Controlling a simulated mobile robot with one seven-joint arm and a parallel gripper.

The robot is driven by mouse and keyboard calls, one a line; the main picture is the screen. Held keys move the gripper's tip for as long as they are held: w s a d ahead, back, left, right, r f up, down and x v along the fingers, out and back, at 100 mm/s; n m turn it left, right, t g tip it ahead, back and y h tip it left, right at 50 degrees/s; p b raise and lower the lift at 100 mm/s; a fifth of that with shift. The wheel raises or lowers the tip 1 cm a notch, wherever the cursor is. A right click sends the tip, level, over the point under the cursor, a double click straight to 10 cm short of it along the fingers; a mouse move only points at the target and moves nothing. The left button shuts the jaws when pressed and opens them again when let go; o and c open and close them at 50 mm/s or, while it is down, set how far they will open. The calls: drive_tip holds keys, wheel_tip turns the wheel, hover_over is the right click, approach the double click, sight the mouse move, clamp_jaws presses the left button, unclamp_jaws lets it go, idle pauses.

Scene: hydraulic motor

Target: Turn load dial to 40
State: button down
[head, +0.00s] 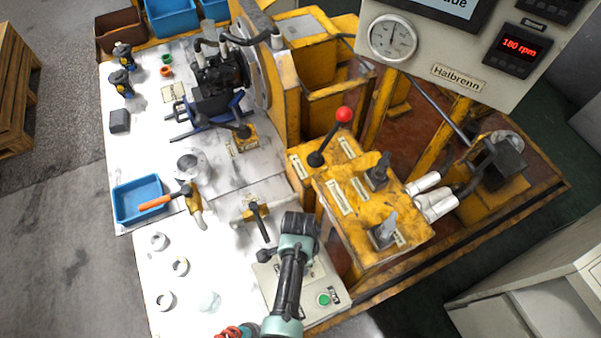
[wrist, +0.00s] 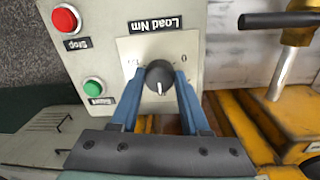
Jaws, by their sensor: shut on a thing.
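The load dial (wrist: 159,76) is a round black knob on a pale plate in the wrist view, under an upside-down "Load Nm" label (wrist: 155,25). Its white pointer mark faces the bottom of the picture. A "0" shows at the plate's upper right; the other scale marks are too small or covered to read. The two blue fingers of my gripper (wrist: 160,80) are shut on the knob, one on each side. In the head view my arm hides the dial and fingertips over the grey control box (head: 332,313).
A red stop button (wrist: 65,19) and a green start button (wrist: 92,87) sit beside the dial. A black-handled lever (wrist: 290,20) stands at the right. The yellow machine (head: 375,215) with a red-knobbed lever is close to my arm. A display (head: 519,49) reads 180 rpm.

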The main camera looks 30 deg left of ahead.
drive_tip(key=shift+c, duration=1.9)
unclamp_jaws()
wheel_tip(320, 180, up, 13)
drive_tip(key=shift+w+a, duration=0.2)
drive_tip(key=shift+w, duration=0.05)
